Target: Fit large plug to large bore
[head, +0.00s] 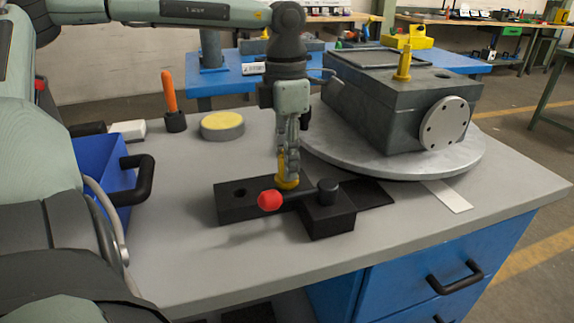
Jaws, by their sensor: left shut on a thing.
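My left gripper (288,160) points straight down over a black block fixture (230,208) and is shut on a yellow plug (288,183). The plug's wide lower end is at the top of the block; I cannot tell whether it is seated or just above. A dark hole (241,192) shows in the block left of it. A second yellow plug (403,64) stands upright on the grey housing (370,108). A dark round bore (441,76) shows in the housing top to its right. Which plug is the large one is unclear. My right gripper is not in view.
The housing sits on a round grey turntable (465,160). A red-knobbed lever (270,200) lies by the gripper. A blue bin (105,165), yellow-topped disc (222,125) and orange-handled tool (170,93) stand left. The front bench top (200,265) is clear.

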